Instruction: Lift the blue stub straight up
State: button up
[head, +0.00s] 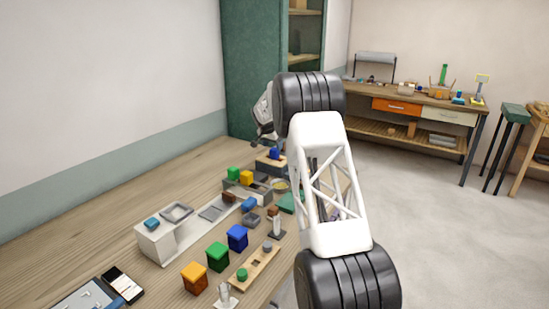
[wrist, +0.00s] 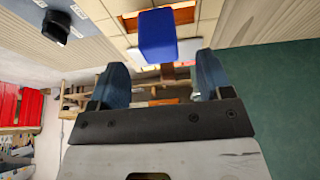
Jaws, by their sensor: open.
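The blue stub (head: 274,153) stands at the far part of the bench, on or in a low wooden block (head: 268,164). In the wrist view the blue stub (wrist: 157,38) shows large, roughly centred left to right in the gap and just past the fingertips. My gripper (wrist: 161,76) is open, with its two blue-grey fingers apart and nothing between them. In the head view my gripper (head: 262,136) is just above and left of the stub, partly hidden by my arm. Contact with the stub cannot be seen.
A tray with green (head: 233,173) and yellow (head: 246,178) blocks stands close to the stub's near side. Orange (head: 195,277), green (head: 217,256) and blue (head: 237,238) boxes stand nearer. A green cabinet (head: 255,65) rises behind.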

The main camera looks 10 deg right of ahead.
aim_at(274, 149)
jog(key=shift+x, duration=2.3)
jog(key=c, duration=1.1)
jog(key=shift+r, duration=1.6)
jog(key=shift+s+r, duration=0.15)
jog(key=shift+s+a+r, duration=0.25)
jog(key=shift+s, duration=2.35)
jog(key=shift+s+a+r, duration=0.2)
jog(key=shift+s+r, duration=0.05)
jog(key=shift+s, duration=2.35)
jog(key=shift+s+a+r, duration=0.2)
jog(key=shift+s+a, duration=0.05)
jog(key=shift+s, duration=2.4)
